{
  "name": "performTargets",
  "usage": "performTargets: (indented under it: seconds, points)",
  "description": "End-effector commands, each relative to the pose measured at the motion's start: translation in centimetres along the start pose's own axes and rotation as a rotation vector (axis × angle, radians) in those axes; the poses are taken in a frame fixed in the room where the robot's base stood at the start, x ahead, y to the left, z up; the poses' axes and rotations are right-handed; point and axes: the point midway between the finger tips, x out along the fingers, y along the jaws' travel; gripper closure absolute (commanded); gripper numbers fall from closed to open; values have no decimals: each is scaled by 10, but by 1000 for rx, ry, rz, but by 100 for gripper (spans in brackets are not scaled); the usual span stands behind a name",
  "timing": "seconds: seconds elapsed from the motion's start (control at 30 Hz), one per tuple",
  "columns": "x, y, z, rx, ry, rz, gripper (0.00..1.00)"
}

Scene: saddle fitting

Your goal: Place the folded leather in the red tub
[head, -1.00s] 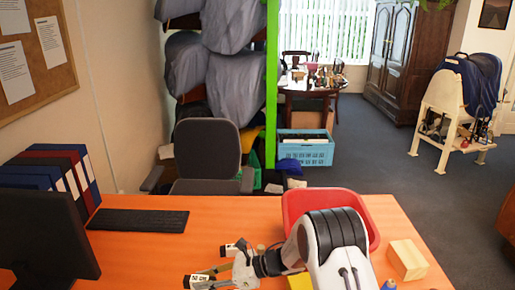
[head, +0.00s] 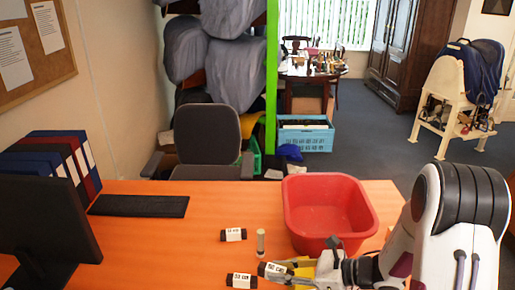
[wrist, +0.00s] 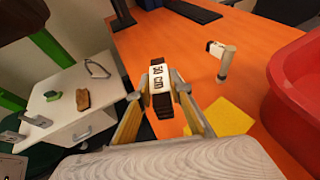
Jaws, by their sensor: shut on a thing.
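The folded leather, a dark roll with a white "50 cm" band (head: 275,270), is between the fingers of my gripper (head: 328,268). In the wrist view the folded leather (wrist: 160,92) is gripped between both fingertips (wrist: 160,98), its label facing the camera. The red tub (head: 330,205) stands on the orange desk, behind and to the right of the held leather. Its inside looks empty. The tub's red wall (wrist: 295,90) also shows at the right of the wrist view. The held leather is outside the tub.
A small upright cylinder (head: 261,241) stands left of the tub. A yellow cloth (wrist: 218,117) lies in front of the tub.

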Motion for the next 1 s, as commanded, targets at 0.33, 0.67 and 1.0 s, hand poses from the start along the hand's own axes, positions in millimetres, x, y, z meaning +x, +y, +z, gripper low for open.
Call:
performTargets:
  seconds: [0.33, 0.67, 1.0]
  points:
    - [-75, -12, -2, 60, 0, -152, 100]
    - [-110, -30, -3, 92, 0, -222, 100]
    - [-112, -31, -4, 94, 0, -226, 100]
